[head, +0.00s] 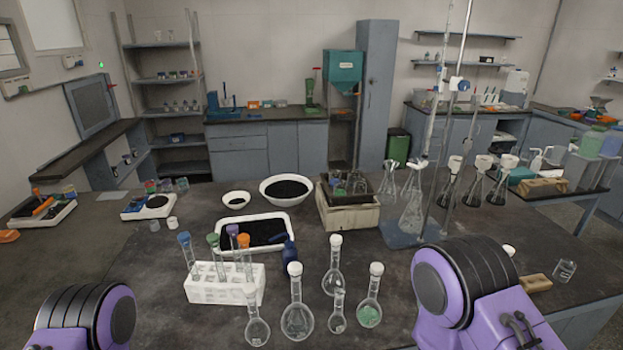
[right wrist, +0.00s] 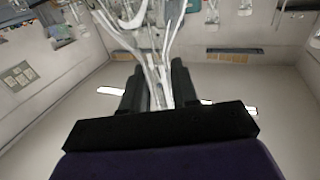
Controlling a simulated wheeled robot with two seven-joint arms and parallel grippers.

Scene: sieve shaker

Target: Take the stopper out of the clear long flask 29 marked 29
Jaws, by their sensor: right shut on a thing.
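Several clear long-necked flasks stand at the front of the dark bench in the head view. A large one (head: 297,321) has a white stopper (head: 294,269), and another (head: 333,282) stands behind it. One holds green contents (head: 369,315), and small ones stand at the front left (head: 257,331) and between the larger ones (head: 337,321). I cannot read a 29 on any of them. In the right wrist view my right gripper (right wrist: 159,88) is shut on a clear glass piece (right wrist: 157,75); I cannot tell which. My left gripper is out of view.
A white rack (head: 225,284) with capped tubes stands left of the flasks. Behind are a white tray (head: 252,218) of dark grains, a wooden box (head: 345,213) and a stand (head: 412,235) with glassware. The bench's front left is clear.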

